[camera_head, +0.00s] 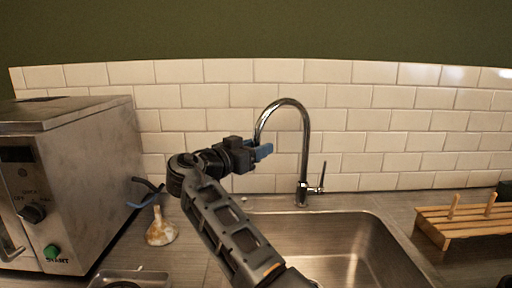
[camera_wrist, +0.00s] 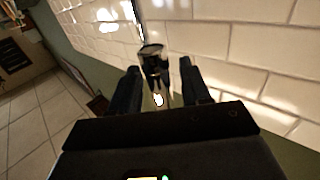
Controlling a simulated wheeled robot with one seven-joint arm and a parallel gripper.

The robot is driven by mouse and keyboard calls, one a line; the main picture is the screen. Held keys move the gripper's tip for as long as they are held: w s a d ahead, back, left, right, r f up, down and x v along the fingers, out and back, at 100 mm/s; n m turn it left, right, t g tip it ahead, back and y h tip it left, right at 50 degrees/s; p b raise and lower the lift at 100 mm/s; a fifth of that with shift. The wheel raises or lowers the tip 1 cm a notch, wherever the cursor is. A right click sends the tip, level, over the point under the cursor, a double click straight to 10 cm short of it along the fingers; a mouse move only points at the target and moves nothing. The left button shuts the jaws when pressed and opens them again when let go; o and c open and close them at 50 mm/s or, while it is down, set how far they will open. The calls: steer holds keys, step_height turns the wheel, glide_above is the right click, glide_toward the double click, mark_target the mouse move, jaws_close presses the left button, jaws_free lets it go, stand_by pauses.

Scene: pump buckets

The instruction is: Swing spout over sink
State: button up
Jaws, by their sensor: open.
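The chrome gooseneck spout (camera_head: 305,130) rises from its base behind the sink (camera_head: 388,245) and arches to the left, its outlet end pointing down near the sink's left side. A small lever (camera_head: 322,180) stands at the right of its base. My gripper (camera_head: 264,151), with blue fingers, is open at the spout's outlet end. In the wrist view, the chrome spout end (camera_wrist: 152,52) shows between the two finger tips of my gripper (camera_wrist: 159,68). I cannot tell whether either finger touches it. My arm hides part of the sink's left side.
A steel microwave (camera_head: 75,170) stands at the left. A stained pale funnel-shaped object (camera_head: 160,230) and a dark blue-and-black object (camera_head: 147,192) are beside it. A wooden rack (camera_head: 460,225) lies right of the sink. A white tiled wall (camera_head: 400,120) closes the back.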

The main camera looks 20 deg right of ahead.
steer(key=shift+c, duration=0.5)
jaws_close()
